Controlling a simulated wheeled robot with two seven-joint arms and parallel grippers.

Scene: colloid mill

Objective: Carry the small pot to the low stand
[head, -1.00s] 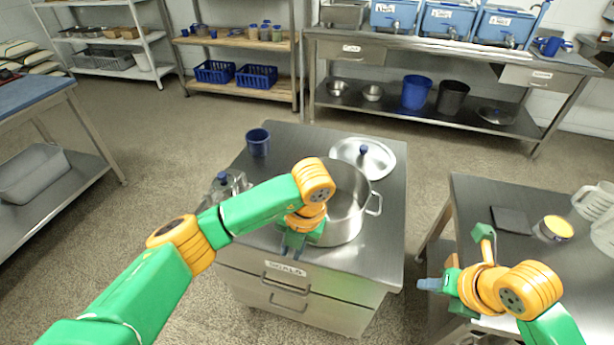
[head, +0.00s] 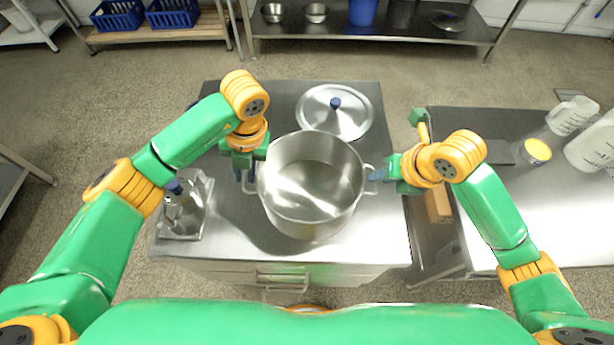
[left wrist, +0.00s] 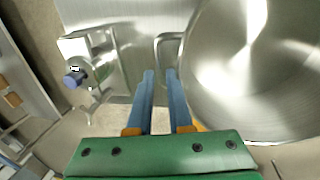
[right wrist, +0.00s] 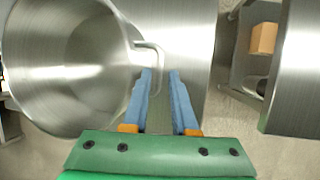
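A steel pot (head: 312,200) with two side handles stands uncovered and empty on a steel-topped drawer cabinet (head: 385,240). My left gripper (head: 246,178) is at the pot's left handle. In the left wrist view its fingers are apart, with the handle (left wrist: 160,50) at the gap between their tips. My right gripper (head: 376,175) is at the right handle. In the right wrist view its fingers are also apart, with that handle (right wrist: 158,60) at the gap. I cannot tell whether any finger touches. I cannot tell which piece of furniture is the low stand.
A lid with a blue knob (head: 335,112) lies behind the pot. A steel table (head: 560,215) with jugs and a yellow-topped jar (head: 536,151) is on the right. Floor separates the cabinet from the back shelves.

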